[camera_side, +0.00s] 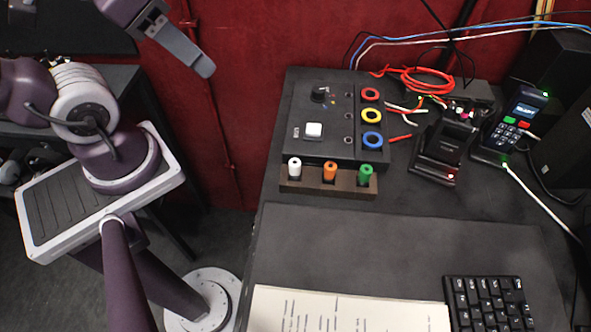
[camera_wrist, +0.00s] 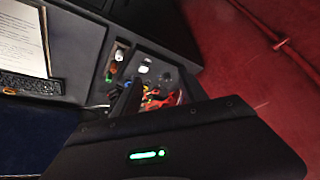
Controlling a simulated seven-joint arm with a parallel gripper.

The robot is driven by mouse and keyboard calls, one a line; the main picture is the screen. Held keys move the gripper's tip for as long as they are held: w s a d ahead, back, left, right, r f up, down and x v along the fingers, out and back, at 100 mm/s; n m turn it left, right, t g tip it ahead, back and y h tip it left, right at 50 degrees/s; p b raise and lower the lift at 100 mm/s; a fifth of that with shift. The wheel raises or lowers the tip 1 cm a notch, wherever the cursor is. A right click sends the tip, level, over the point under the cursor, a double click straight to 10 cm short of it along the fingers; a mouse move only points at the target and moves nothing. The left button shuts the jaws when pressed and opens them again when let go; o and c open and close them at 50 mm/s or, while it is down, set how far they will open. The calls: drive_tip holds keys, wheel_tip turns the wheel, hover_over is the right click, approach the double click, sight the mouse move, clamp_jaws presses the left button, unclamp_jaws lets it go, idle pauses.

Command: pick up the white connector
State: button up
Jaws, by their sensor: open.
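The white connector (camera_side: 294,167) stands upright in the left slot of a small brown holder (camera_side: 312,187), at the front of the black panel. In the wrist view the white connector (camera_wrist: 120,54) is small, near the top of the row. My gripper (camera_side: 203,68) is high at the upper left in the side view, well apart from the connector. It is open, with nothing seen between its fingers. In the wrist view a dark finger (camera_wrist: 130,97) juts up and covers part of the panel.
An orange connector (camera_side: 330,172) and a green connector (camera_side: 366,174) stand beside the white one. The black panel (camera_side: 305,92) behind carries a knob, a white button (camera_side: 314,130) and coloured rings. A dock (camera_side: 440,150), keypad terminal (camera_side: 515,120) and cables lie to the right.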

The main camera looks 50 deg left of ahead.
drive_tip(key=shift+c, duration=0.7)
drive_tip(key=n+g, duration=0.6)
drive_tip(key=n, duration=1.2)
hover_over(295, 162)
drive_tip(key=f, duration=1.1)
drive_tip(key=shift+w+f, duration=0.1)
drive_tip(key=shift+w, duration=0.25)
drive_tip(key=f, duration=0.6)
drive_tip(key=shift+s+f, duration=0.4)
clamp_jaws()
